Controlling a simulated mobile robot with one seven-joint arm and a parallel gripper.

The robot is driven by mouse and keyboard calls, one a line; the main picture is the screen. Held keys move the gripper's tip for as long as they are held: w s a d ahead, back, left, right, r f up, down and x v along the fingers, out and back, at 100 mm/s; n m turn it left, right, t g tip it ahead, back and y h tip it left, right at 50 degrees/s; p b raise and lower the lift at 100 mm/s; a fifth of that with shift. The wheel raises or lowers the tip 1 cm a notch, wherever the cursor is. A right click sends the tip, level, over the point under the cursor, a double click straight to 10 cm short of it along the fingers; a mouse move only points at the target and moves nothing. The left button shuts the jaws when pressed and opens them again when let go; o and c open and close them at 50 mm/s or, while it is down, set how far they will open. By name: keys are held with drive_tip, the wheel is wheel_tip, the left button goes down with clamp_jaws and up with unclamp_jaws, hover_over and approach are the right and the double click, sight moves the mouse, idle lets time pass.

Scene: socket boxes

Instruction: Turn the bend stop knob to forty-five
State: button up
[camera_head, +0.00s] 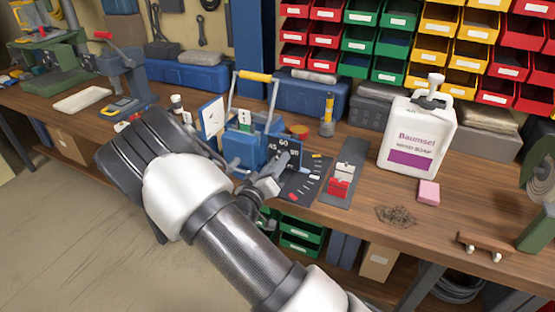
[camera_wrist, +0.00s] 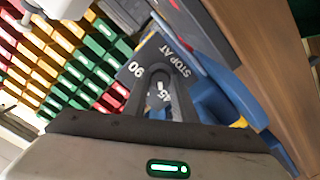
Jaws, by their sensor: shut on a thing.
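The blue bender (camera_head: 243,150) stands on the bench with a dark stop panel (camera_head: 292,157) on its front, where white numbers such as 45, 60 and 90 show. My gripper (camera_head: 275,172) is at this panel. In the wrist view the panel (camera_wrist: 184,57) reads STOP AT, with 90 to the left, and another number, apparently 45, shows between the fingers. My gripper (camera_wrist: 158,75) is shut on the bend stop knob at the panel. The knob is mostly hidden by the fingers, so I cannot tell which number it points to.
A white soap jug (camera_head: 416,137) and a pink sponge (camera_head: 428,192) stand further right. A yellow-gripped handle (camera_head: 256,76) rises above the bender.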

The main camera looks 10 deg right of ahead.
drive_tip(key=shift+n, duration=0.5)
drive_tip(key=o, duration=1)
drive_tip(key=shift+o, duration=0.2)
drive_tip(key=shift+s, duration=0.1)
drive_tip(key=p+v, duration=0.1)
drive_tip(key=v, duration=1.6)
drive_tip(key=shift+a, duration=0.15)
drive_tip(key=shift+s, duration=0.1)
